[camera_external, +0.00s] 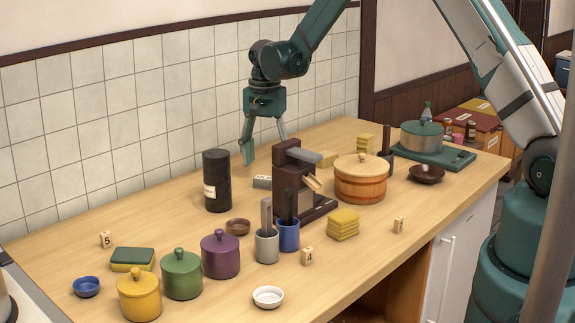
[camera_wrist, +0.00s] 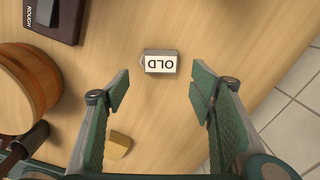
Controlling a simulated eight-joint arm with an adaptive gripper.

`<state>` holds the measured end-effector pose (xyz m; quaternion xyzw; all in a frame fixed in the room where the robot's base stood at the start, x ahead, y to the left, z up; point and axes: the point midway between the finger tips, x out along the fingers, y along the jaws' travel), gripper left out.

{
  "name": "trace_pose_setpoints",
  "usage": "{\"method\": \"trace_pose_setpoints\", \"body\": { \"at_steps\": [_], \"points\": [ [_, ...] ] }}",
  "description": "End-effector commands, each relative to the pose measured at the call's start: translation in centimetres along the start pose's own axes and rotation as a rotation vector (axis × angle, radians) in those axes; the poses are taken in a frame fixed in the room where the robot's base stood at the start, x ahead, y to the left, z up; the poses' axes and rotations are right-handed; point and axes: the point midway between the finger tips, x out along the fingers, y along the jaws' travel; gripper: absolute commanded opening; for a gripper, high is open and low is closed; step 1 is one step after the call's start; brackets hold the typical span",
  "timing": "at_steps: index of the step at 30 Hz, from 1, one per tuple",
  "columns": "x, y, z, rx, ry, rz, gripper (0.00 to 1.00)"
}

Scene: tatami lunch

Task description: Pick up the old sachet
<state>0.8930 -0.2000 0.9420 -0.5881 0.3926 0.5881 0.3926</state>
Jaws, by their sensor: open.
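The old sachet (camera_wrist: 161,62) is a small pale block with a white face marked OLD, lying on the wooden counter in the wrist view. In the external view it appears as a small grey and white block (camera_external: 262,182) just left of the dark brown machine, its lettering too small to read. My gripper (camera_external: 266,150) is open and empty, above the counter near the sachet. In the wrist view the fingers of my gripper (camera_wrist: 160,80) are spread to either side, and the sachet shows between and slightly beyond the fingertips, not touched.
The brown machine (camera_external: 291,190), marked ROUGH in the wrist view (camera_wrist: 65,27), stands close by. A black canister (camera_external: 217,182) is to the left. A wooden tub (camera_external: 361,181) and a yellow block (camera_wrist: 118,146) are nearby. The tiled wall (camera_external: 130,110) runs behind. Several lidded pots stand in front.

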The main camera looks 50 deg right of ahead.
Motion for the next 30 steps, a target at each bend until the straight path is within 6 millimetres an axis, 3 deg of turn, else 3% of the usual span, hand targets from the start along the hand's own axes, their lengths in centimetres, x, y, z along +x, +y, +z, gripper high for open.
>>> {"method": "trace_pose_setpoints", "body": {
  "at_steps": [5, 21, 30],
  "points": [
    [0.5, 0.0, 0.0, 0.0, 0.0, 0.0, 0.55],
    [4.9, -0.1, -0.1, 0.0, 0.0, 0.0, 0.55],
    [5.2, -0.1, -0.1, 0.0, 0.0, 0.0, 0.55]
  ]
}}
